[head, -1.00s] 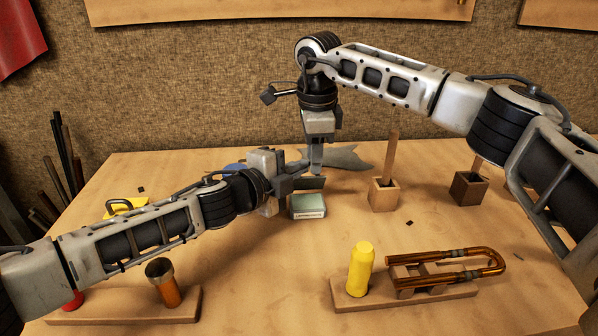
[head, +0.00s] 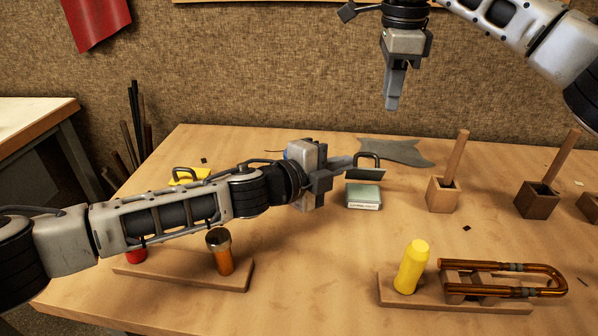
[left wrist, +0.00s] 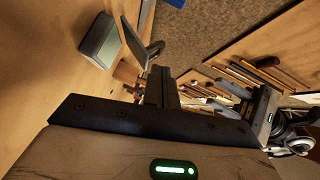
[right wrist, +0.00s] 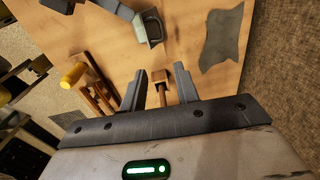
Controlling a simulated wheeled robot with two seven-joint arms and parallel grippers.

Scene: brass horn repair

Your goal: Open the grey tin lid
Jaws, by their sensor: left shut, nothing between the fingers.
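The grey tin (head: 363,198) stands on the bench, its pale green-grey top toward me. Its lid (head: 366,175) stands raised at the tin's back edge, dark inner face forward, with a dark loop handle (head: 368,155) behind it. Tin (left wrist: 98,40) and raised lid (left wrist: 133,40) also show in the left wrist view. My left gripper (head: 346,164) is shut and empty, its tips close beside the lid's left edge; I cannot tell if they touch. My right gripper (head: 392,102) is open and empty, high above and behind the tin; its spread fingers show in the right wrist view (right wrist: 160,88).
Wooden blocks with upright sticks (head: 443,193) stand right of the tin. In front are a board with a yellow bottle (head: 411,266) and bent copper tube (head: 510,268), and another board (head: 190,277) under my left arm. A grey sheet (head: 395,151) lies behind the tin.

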